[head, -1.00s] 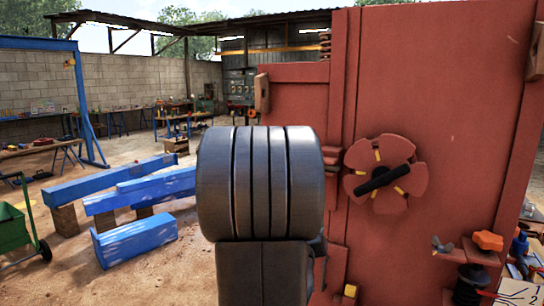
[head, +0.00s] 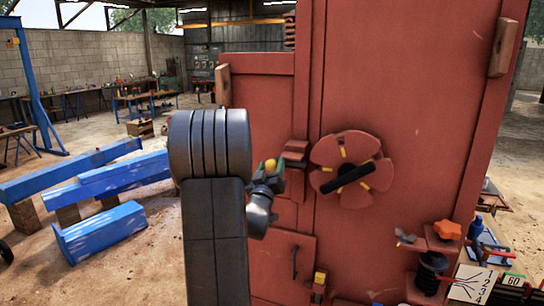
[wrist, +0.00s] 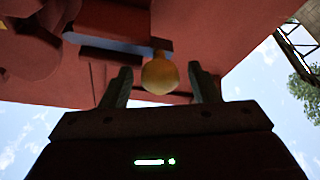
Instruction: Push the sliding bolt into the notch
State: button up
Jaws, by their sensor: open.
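A yellow ball knob (head: 270,165), apparently the handle of the sliding bolt, shows beside the edge of the red crusher door. My gripper (head: 280,172) is at it, partly hidden by my arm. In the wrist view the yellow knob (wrist: 159,76) sits between the two dark fingers of my gripper (wrist: 161,86). The fingers are open, with a gap on each side of the knob. A red bracket (head: 297,165) stands at the door seam just right of the gripper. The bolt's shaft and the notch cannot be made out clearly.
A round red handwheel (head: 351,169) with a black bar is on the door, right of my gripper. A small hatch (head: 283,265) with a handle lies below. A shelf (head: 440,240) with an orange knob sticks out lower right. Blue beams (head: 100,232) lie on the ground left.

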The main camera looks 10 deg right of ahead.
aim_at(286, 163)
jog(key=shift+p+x, duration=0.3)
jog(key=shift+x, duration=1.1)
grip_shut()
jog(key=s+d+b, duration=0.2)
jog(key=d+b, duration=0.1)
jog(key=shift+s+d, duration=0.2)
jog(key=shift+d, duration=0.05)
jog(key=shift+c, duration=2.2)
grip_release()
jog(key=o, duration=0.4)
jog(key=shift+s+d, duration=0.2)
jog(key=shift+o, duration=0.2)
jog(key=shift+w+a, duration=0.1)
